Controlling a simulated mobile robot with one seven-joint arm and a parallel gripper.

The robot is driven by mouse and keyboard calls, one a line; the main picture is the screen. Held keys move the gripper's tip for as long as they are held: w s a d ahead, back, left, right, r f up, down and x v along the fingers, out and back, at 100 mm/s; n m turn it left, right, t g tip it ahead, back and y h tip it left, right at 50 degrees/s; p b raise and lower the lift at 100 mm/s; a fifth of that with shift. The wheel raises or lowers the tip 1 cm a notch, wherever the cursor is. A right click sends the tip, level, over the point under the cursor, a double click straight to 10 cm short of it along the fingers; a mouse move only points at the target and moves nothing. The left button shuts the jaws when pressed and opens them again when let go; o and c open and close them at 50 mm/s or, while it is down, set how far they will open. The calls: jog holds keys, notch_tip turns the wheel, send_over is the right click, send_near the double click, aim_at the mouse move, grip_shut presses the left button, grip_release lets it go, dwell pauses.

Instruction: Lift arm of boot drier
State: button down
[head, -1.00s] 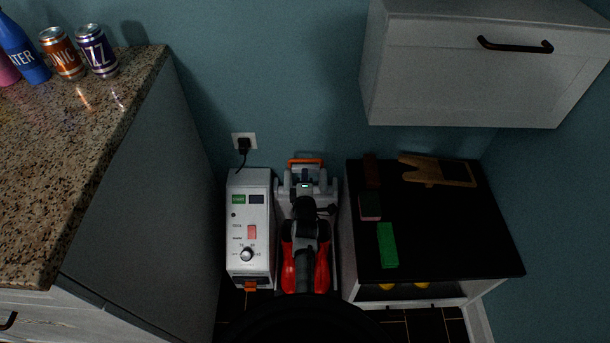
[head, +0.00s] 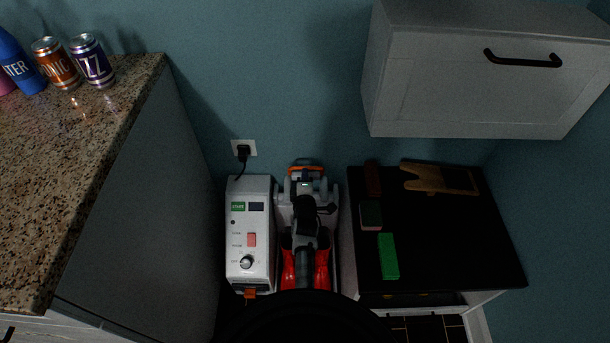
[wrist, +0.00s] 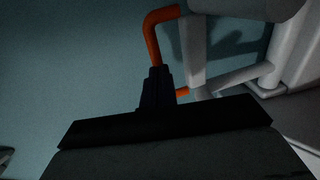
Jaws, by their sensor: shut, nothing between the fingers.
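The boot drier (head: 238,225) is a white unit with a dial, a green label and a red switch on its top panel. It stands low between the counter and the black-topped cabinet. Its arm, a pale frame with an orange bar (head: 305,170), is at the back right of the unit. In the wrist view the orange bar (wrist: 151,42) is bent and joins the pale tubes. My gripper (wrist: 157,75) is shut and empty, its dark tip right at the bar's lower end; I cannot tell whether they touch. My own arm hides much of the drier's middle.
Red shapes, perhaps boots (head: 321,268), flank my arm. The granite counter (head: 90,150) with cans is on the left. The black-topped cabinet (head: 440,230) on the right holds a green block (head: 388,256). A wall cabinet (head: 470,85) hangs above. A plug (head: 243,150) sits in the wall.

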jog(key=w+p, duration=0.1)
jog(key=p, duration=0.1)
jog(key=w+r+g+p, duration=0.1)
jog(key=p, duration=0.1)
jog(key=shift+w+p, duration=0.3)
jog(key=shift+w+r, duration=0.1)
jog(key=shift+r, duration=0.05)
